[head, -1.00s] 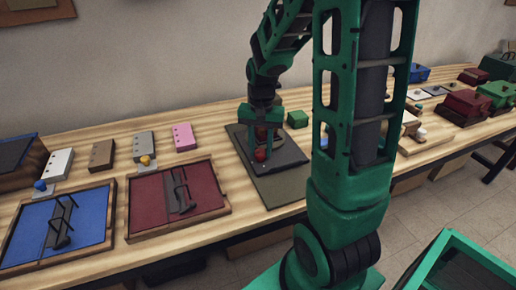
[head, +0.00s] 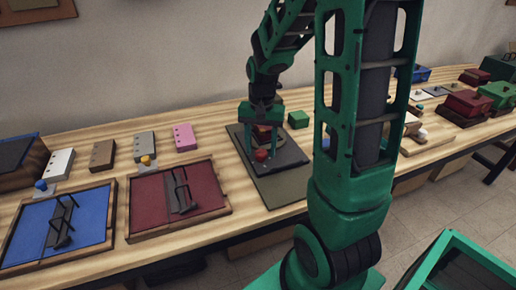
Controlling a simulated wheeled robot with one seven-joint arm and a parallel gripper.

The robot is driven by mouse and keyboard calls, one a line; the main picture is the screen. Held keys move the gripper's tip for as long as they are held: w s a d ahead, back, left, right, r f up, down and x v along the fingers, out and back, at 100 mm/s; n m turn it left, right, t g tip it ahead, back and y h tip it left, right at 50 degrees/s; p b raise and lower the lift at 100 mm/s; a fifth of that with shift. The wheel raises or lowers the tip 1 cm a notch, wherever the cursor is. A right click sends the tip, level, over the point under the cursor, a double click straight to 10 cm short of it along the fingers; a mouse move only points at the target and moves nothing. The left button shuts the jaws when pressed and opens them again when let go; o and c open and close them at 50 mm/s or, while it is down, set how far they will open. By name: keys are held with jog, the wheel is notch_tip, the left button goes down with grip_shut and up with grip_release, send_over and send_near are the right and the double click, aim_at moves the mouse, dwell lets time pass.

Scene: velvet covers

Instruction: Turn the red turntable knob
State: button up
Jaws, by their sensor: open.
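The red turntable knob (head: 261,155) sits on a dark square plate (head: 287,158) on the wooden table, at the middle of the head view. My gripper (head: 264,146) points down over the plate, with its green fingers open around or just behind the knob. I cannot tell whether the fingers touch the knob. Part of the plate behind the fingers is hidden.
A green block (head: 298,119) stands just right of the plate. Left are a dark red tray (head: 140,222), a blue tray (head: 98,240) and several small blocks. A green-framed crate (head: 440,250) is at the lower right. Bare table lies left of the plate.

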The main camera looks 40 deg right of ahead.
aim_at(260, 152)
notch_tip(260, 152, up, 10)
dwell(0.5)
jog(key=shift+r, duration=0.1)
